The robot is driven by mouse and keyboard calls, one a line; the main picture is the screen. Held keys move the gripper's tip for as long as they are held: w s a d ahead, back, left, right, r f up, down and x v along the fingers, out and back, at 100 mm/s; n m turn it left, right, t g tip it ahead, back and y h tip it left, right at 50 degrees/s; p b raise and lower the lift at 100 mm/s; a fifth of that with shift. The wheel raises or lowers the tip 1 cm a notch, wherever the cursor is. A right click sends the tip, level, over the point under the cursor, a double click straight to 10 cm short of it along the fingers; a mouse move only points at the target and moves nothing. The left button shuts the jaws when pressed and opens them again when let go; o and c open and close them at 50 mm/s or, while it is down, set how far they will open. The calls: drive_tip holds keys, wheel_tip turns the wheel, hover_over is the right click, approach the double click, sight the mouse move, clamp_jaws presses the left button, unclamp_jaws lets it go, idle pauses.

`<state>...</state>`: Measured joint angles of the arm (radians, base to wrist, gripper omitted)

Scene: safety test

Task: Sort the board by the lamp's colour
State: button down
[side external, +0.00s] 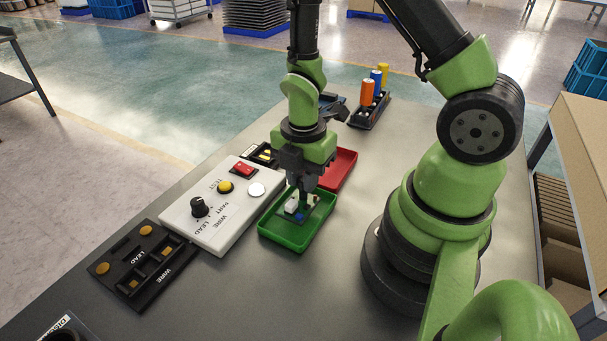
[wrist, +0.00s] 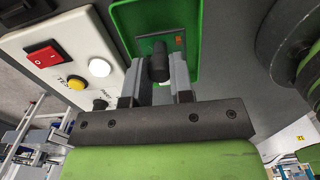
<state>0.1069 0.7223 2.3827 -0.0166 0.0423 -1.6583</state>
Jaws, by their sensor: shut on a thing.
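The board (side external: 291,214), with white and blue parts on it, is low inside the green tray (side external: 318,235). My gripper (side external: 303,192) reaches down into this tray and is shut on the board. In the wrist view my gripper (wrist: 157,82) has its fingers either side of a dark round part, with the green tray (wrist: 190,12) beyond; the fingers hide much of the board. The tester (side external: 215,222) is left of the tray. Its round lamp (side external: 257,189) looks white, also in the wrist view (wrist: 99,67); I cannot tell whether it is lit. The red tray (side external: 343,167) is behind the green one.
The tester carries a red switch (side external: 244,169), a yellow button (side external: 226,187) and a black knob (side external: 199,206). A black fixture (side external: 146,264) lies front left. A black rack (side external: 371,114) with coloured cylinders stands at the back. The table in front of the green tray is clear.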

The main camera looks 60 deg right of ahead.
drive_tip(key=shift+f, duration=0.7)
drive_tip(key=c, duration=0.9)
unclamp_jaws()
drive_tip(key=shift+r, duration=3.55)
